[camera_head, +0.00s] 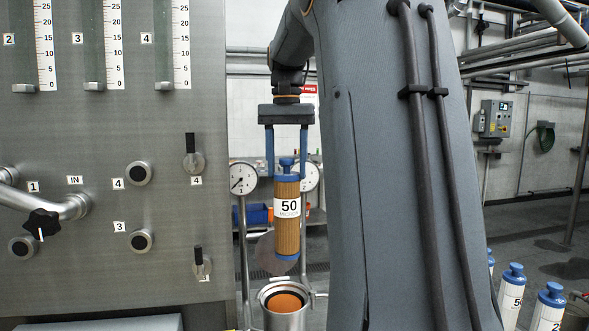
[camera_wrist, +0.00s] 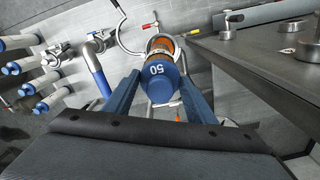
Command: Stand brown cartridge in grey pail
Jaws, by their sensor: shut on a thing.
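The brown cartridge (camera_head: 288,234) has blue end caps, a blue top knob and a white "50 MICRON" label. It hangs upright from my gripper (camera_head: 287,174), whose blue fingers are shut on its top end. In the wrist view its blue top cap (camera_wrist: 158,75), marked 50, sits between the fingers. An open round metal housing (camera_head: 285,317) with an orange-brown inside stands below. In the head view the cartridge's lower end is just above the housing's rim. I cannot pick out a grey pail in either view.
A steel panel (camera_head: 120,240) with valves and gauges fills the left. Two round dials (camera_head: 243,178) stand on posts close beside the cartridge. White cartridges with blue tops (camera_head: 512,292) stand at lower right.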

